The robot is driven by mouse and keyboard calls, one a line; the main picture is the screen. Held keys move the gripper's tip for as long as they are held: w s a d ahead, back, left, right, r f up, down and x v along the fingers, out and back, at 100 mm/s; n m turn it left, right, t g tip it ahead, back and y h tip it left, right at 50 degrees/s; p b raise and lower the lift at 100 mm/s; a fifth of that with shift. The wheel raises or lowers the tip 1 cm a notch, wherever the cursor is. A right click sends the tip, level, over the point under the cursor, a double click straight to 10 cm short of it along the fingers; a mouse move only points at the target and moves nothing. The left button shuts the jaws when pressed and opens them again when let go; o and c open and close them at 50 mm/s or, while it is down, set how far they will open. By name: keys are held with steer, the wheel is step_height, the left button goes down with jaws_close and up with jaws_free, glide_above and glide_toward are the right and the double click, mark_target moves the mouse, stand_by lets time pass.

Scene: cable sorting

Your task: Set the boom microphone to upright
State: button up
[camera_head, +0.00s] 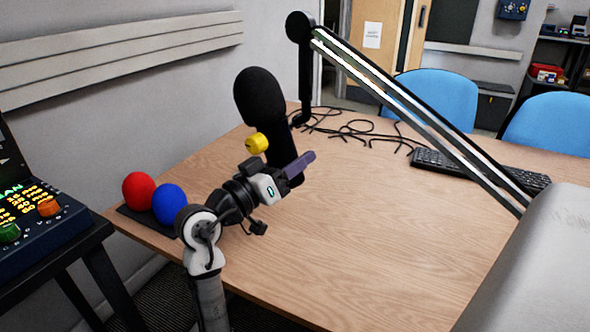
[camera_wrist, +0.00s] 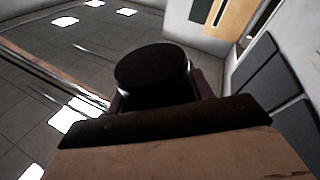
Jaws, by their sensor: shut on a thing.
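The boom microphone (camera_head: 260,96) has a black foam head, a yellow knob or band (camera_head: 258,143) and a dark body below. In the head view its foam end is up and it leans slightly left. Its jointed boom arm (camera_head: 420,115) slopes down to the right. My gripper (camera_head: 292,170) is shut on the microphone's dark lower body, and its purple finger shows beside it. In the wrist view a dark round-ended cylinder (camera_wrist: 155,72), apparently part of the microphone, sits between the fingers. The exact grip contact is partly hidden.
The wooden table (camera_head: 370,230) is clear at the front and middle. Black cables (camera_head: 355,128) and a keyboard (camera_head: 450,163) lie toward the back. A red ball (camera_head: 139,191) and a blue ball (camera_head: 168,204) are at left. A large grey panel (camera_head: 540,265) blocks the right.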

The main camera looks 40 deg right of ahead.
steer(key=shift+w+a+f+m+g+y+b, duration=0.1)
steer(key=shift+w+f+m+g+y+b, duration=0.15)
steer(key=shift+m+b, duration=0.45)
steer(key=shift+w+a+f+m+g+y+b, duration=0.15)
steer(key=shift+w+m+b, duration=0.2)
steer(key=shift+m+b, duration=0.3)
steer(key=shift+w+r+m+b, duration=0.1)
steer(key=shift+w+m+b, duration=0.2)
steer(key=shift+m+b, duration=0.4)
steer(key=shift+w+m, duration=0.15)
steer(key=shift+m, duration=0.4)
steer(key=o, duration=1.4)
steer(key=shift+g, duration=0.3)
steer(key=a, duration=0.4)
steer(key=a+f, duration=0.1)
steer(key=a, duration=0.4)
steer(key=a+b, duration=0.1)
steer(key=a, duration=0.3)
steer(key=shift+w+a+f, duration=0.3)
steer(key=shift+a, duration=0.05)
